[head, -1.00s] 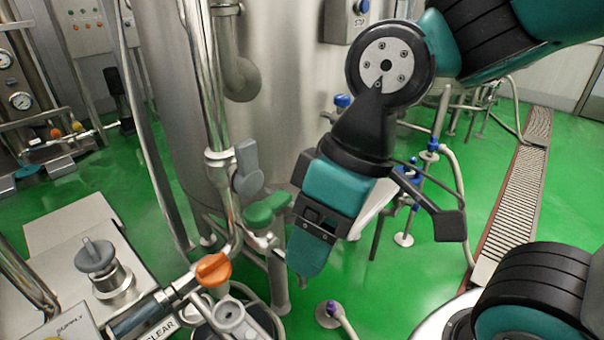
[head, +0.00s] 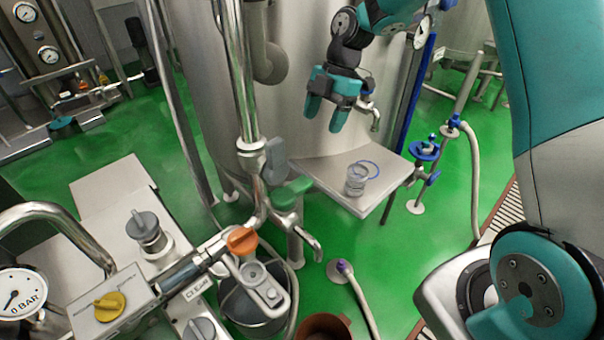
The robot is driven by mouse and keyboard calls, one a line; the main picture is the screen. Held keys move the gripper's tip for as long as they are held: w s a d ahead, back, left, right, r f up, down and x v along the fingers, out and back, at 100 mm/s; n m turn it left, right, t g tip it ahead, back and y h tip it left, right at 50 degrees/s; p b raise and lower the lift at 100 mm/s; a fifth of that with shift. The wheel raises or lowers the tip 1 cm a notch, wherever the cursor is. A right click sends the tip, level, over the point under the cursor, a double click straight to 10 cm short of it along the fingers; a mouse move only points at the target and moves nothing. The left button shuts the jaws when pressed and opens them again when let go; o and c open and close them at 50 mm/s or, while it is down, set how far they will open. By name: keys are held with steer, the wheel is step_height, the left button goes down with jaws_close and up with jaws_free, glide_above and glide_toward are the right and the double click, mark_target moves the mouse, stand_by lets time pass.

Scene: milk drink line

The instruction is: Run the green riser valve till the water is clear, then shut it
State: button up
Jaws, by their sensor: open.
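The green riser valve (head: 292,193) sits on the steel riser pipe left of centre, with its green lever pointing right. A bent steel spout (head: 313,238) comes off below it, and I see no water leaving it. My gripper (head: 326,112) is open and empty, its two teal fingers pointing down. In the picture it is above and right of the green lever, apart from it, in front of the tank. A dark tube (head: 183,276) lies on the left skid beside a label (head: 197,287) seeming to read "CLEAR"; the water inside cannot be made out.
A grey lever (head: 273,160) sits just above the green one, and an orange handle (head: 242,240) below left. A steel shelf (head: 330,184) holds a clear cup (head: 356,181). A bucket (head: 243,318) stands low. A hose (head: 361,298) crosses the green floor.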

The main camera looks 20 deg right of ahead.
mark_target(306, 187)
steer(key=p+x, duration=0.4)
steer(key=x, duration=1.2)
steer(key=shift+f, duration=0.1)
jaws_close()
steer(key=shift+s, duration=0.1)
steer(key=shift+m, duration=0.3)
steer(key=m+b, duration=0.1)
steer(key=s+m+t+b, duration=0.1)
steer(key=shift+s+d+f+m, duration=0.1)
steer(key=shift+s+d+m, duration=0.05)
steer(key=shift+s+m, duration=0.25)
steer(key=shift+s+m+t+b, duration=0.3)
steer(key=shift+m+t+b, duration=0.1)
steer(key=shift+m, duration=0.25)
steer(key=shift+s+m+t+b, duration=0.3)
steer(key=shift+m+b, duration=0.1)
steer(key=shift+m, duration=0.25)
